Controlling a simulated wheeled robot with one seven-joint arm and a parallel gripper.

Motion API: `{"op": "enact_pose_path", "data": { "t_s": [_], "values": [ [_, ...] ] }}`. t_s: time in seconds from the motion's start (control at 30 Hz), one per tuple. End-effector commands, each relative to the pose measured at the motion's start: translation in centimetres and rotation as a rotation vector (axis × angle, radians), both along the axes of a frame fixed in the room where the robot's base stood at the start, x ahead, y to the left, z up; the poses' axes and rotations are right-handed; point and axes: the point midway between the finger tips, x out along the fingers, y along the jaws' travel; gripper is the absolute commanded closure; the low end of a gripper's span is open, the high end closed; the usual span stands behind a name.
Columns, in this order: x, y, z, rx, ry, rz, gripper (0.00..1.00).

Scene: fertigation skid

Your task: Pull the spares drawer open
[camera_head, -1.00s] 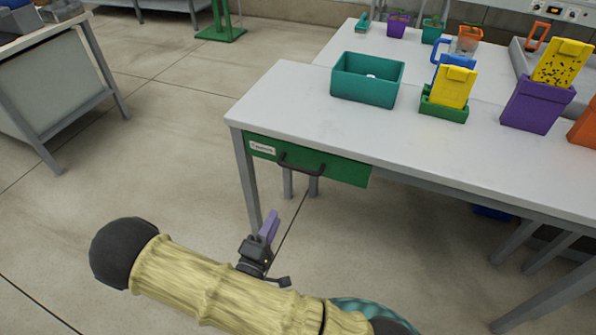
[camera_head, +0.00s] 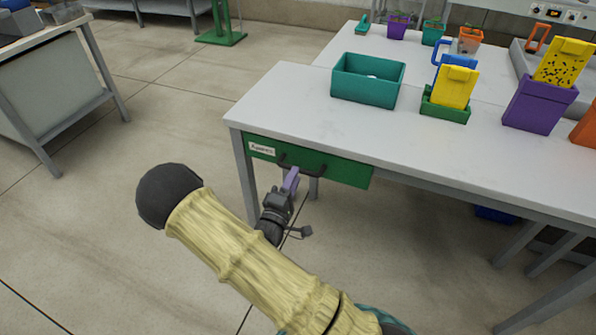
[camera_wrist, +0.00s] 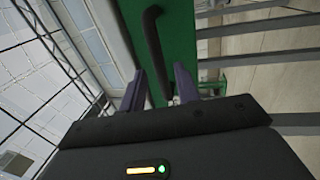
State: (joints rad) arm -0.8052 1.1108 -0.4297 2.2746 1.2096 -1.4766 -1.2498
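The spares drawer (camera_head: 342,171) has a green front with a white label and sits shut under the left end of the grey workbench. Its dark bar handle (camera_head: 311,174) runs across the front. My gripper (camera_head: 291,177) is at the left part of the handle, its purple fingers reaching up to it. In the wrist view, the two fingers (camera_wrist: 158,84) are apart, and the black handle (camera_wrist: 152,40) runs into the gap between them against the green drawer front (camera_wrist: 180,35). I cannot tell whether either finger touches the handle.
On the workbench (camera_head: 260,108) stand a teal bin (camera_head: 367,82), a green tray with a yellow card, and a purple pot (camera_head: 537,105). A bench leg (camera_head: 244,175) is left of my gripper. The floor in front of the drawer is clear apart from my arm.

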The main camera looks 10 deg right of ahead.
Motion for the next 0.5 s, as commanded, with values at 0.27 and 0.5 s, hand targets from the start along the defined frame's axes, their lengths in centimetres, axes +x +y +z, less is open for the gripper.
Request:
{"op": "enact_pose_path", "data": {
  "t_s": [0.27,0.5],
  "values": [
    [2.7,-2.0,0.6,0.000,-0.001,-0.001,0.68],
    [2.9,-2.1,0.7,0.000,0.000,0.000,0.68]
  ]
}}
